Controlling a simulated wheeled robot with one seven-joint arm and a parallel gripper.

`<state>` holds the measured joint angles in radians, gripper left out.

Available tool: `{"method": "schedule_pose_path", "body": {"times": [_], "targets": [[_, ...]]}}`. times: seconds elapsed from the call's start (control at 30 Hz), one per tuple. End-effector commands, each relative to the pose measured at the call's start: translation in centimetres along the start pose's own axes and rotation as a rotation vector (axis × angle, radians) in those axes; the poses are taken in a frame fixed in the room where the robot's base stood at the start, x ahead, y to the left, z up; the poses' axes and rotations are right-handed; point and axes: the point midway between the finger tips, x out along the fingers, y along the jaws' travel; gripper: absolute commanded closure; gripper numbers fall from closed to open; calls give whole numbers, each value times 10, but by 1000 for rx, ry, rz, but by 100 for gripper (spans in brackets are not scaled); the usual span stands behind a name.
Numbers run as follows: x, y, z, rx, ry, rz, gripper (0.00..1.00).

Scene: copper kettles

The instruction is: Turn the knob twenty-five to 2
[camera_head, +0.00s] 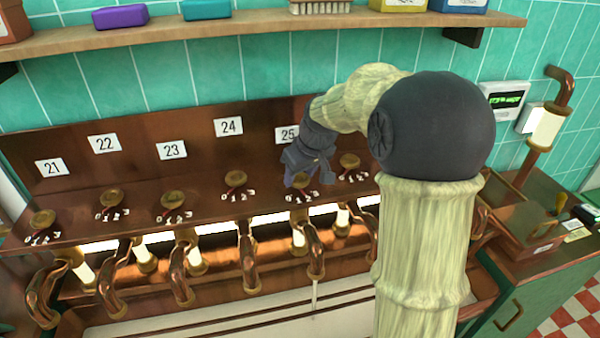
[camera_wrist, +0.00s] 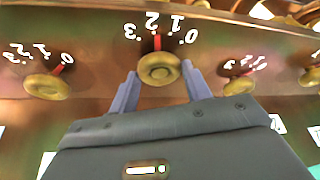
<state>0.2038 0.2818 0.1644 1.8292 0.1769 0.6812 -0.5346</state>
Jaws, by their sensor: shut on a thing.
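Knob twenty-five is the round brass knob (camera_wrist: 160,70) in the middle of the wrist view. Its red pointer lies close to the 2 of its upside-down 3-2-1-0 scale. My gripper (camera_wrist: 159,82) has one grey finger on each side of this knob and is shut on it. In the head view, my gripper (camera_head: 300,179) reaches down to the knob below the 25 label (camera_head: 287,134), hiding most of the knob. A thin pale stream (camera_head: 314,294) runs from the copper spout (camera_head: 315,255) below it.
Neighbouring brass knobs stand close by, one below the 24 label (camera_head: 235,178) and one to the right (camera_head: 349,161). Several copper spouts hang over a pale trough (camera_head: 140,325). A wooden shelf (camera_head: 250,26) runs above. My arm hides the panel's right part.

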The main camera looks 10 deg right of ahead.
Motion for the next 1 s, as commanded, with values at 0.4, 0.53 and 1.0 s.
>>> {"method": "schedule_pose_path", "body": {"times": [0.4, 0.53, 1.0], "targets": [[-1, 1, -2, -90, 4, -35, 75], [-1, 1, -2, -91, 4, -35, 75], [0, 1, -1, -89, 1, -35, 30]]}}
